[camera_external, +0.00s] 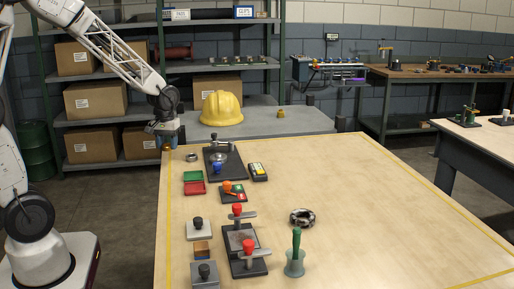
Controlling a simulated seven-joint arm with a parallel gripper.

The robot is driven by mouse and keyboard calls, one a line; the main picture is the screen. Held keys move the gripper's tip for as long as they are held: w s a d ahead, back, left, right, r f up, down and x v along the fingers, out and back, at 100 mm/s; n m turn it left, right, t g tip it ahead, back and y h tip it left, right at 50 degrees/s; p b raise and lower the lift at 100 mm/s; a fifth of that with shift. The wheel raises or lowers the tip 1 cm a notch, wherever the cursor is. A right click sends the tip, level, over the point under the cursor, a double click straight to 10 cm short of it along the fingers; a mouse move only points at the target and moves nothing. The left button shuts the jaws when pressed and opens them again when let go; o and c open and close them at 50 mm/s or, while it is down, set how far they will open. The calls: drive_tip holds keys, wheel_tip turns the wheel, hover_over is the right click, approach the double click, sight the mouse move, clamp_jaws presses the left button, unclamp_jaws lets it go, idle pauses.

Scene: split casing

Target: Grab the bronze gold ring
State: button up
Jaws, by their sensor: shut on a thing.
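My gripper (167,138) is at the far left corner of the wooden table, at the end of my white arm. It is shut on a small bronze-gold thing (168,146), which I take to be the bronze gold ring. It is small and partly hidden by the fingers, so its full shape does not show. I cannot tell whether it touches the table. A small grey ring (192,157) lies on the table just to the right of my gripper. A larger dark and silver ring-shaped part (302,217) lies near the middle of the table.
A green-handled tool (296,255) stands at the front. The table's right side is clear. A yellow helmet (221,108) sits behind.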

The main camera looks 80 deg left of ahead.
drive_tip(key=shift+s+d+r, duration=0.15)
drive_tip(key=shift+s+d, duration=0.65)
drive_tip(key=shift+s, duration=0.3)
drive_tip(key=shift+s+d+r, duration=0.1)
drive_tip(key=shift+s+d, duration=0.65)
drive_tip(key=shift+s, duration=0.35)
drive_tip(key=shift+w, duration=0.1)
